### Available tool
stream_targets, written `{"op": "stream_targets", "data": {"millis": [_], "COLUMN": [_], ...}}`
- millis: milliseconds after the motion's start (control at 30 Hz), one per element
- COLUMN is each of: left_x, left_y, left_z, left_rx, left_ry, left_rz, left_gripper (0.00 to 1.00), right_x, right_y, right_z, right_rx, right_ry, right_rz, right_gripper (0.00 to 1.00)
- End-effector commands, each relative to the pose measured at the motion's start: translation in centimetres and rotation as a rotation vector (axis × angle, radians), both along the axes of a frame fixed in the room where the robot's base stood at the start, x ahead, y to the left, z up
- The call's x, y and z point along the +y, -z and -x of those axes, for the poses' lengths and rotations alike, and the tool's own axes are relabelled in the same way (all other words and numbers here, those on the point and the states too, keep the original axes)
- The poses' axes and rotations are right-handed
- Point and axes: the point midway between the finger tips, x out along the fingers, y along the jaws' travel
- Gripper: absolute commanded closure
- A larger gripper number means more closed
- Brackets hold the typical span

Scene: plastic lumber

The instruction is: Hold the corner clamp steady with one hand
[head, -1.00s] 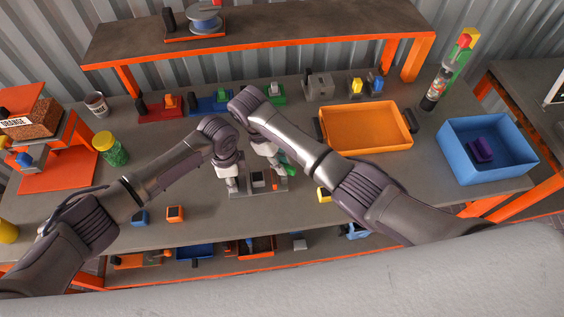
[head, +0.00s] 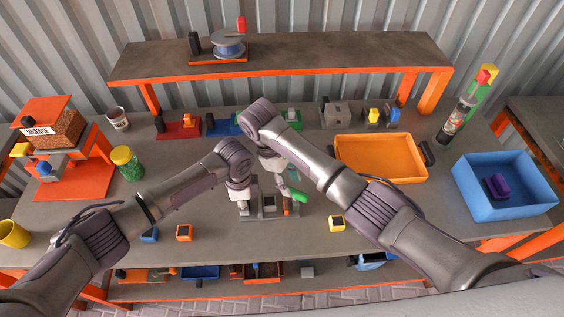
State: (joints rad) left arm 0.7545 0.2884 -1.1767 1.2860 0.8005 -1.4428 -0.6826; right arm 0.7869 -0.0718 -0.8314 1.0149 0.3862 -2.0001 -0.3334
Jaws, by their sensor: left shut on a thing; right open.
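The corner clamp (head: 267,207) appears to be the low grey fixture with small upright blocks, at the middle of the bench in the head view. My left gripper (head: 243,208) is at its left end, pointing down and shut on a part of it; the grasped part is mostly hidden by the fingers. My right gripper (head: 287,187) is open above the right side of the fixture, partly hidden by its own arm. A green piece (head: 299,195) and a small orange-red piece (head: 287,206) show beside its fingers. I cannot tell whether the fingers touch them.
An orange tray (head: 425,179) and a blue bin (head: 505,210) with a purple block stand at the right. A raised shelf (head: 290,58) spans the back. A green jar (head: 127,164) stands left.

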Motion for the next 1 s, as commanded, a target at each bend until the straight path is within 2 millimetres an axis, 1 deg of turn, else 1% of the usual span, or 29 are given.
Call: {"op": "stream_targets", "data": {"millis": [33, 200, 300, 533, 700, 1000], "left_x": [0.1, 0.1, 0.0, 0.0, 0.0, 0.0], "left_y": [0.1, 0.1, 0.1, 0.1, 0.1, 0.0], "left_z": [0.0, 0.0, 0.0, 0.0, 0.0, 0.0], "left_rx": [0.002, 0.001, 0.001, 0.001, 0.001, 0.0], "left_ry": [-0.001, -0.001, -0.001, 0.0, 0.0, 0.0], "left_rz": [-0.001, -0.001, -0.001, -0.001, -0.001, -0.001], "left_gripper": [1.0, 1.0, 1.0, 1.0, 1.0, 1.0], "right_x": [-0.1, 0.0, 1.1, 2.2, 2.5, 2.6], "right_y": [-0.5, -1.6, -4.1, -7.0, -7.9, -8.0], "right_z": [-0.3, -0.3, -0.8, -1.4, -1.5, -1.5], "right_rx": [-0.007, 0.003, 0.002, 0.005, 0.007, 0.007], "right_ry": [-0.002, 0.005, 0.004, 0.004, 0.006, 0.006], "right_rz": [0.004, 0.012, 0.006, 0.008, 0.008, 0.006], "right_gripper": [0.56, 0.56, 0.56, 0.56, 0.56, 0.56]}}
